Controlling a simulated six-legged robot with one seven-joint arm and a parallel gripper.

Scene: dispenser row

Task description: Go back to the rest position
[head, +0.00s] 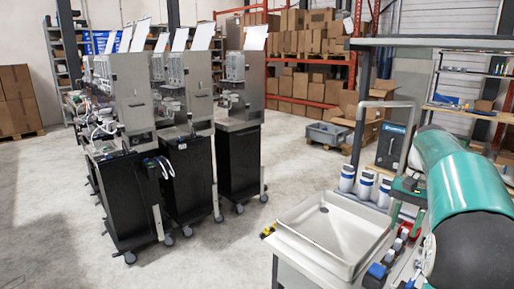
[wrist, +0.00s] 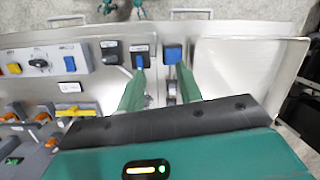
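My gripper (wrist: 160,68) shows in the wrist view with its two green fingers apart and nothing visible held between them. The fingers reach over the steel worktop, close to two blue-topped pieces (wrist: 172,53) near their tips. I cannot tell whether the fingers touch these pieces. In the head view, my teal arm fills the right side, above the worktop. My fingertips cannot be made out there.
A steel sink tray (head: 330,232) lies beside the arm, with white bottles (head: 365,185) behind it. A control panel (wrist: 38,62) lies left of the fingers. Dispenser carts (head: 240,160) stand at left-centre. Open floor (head: 60,215) lies further left.

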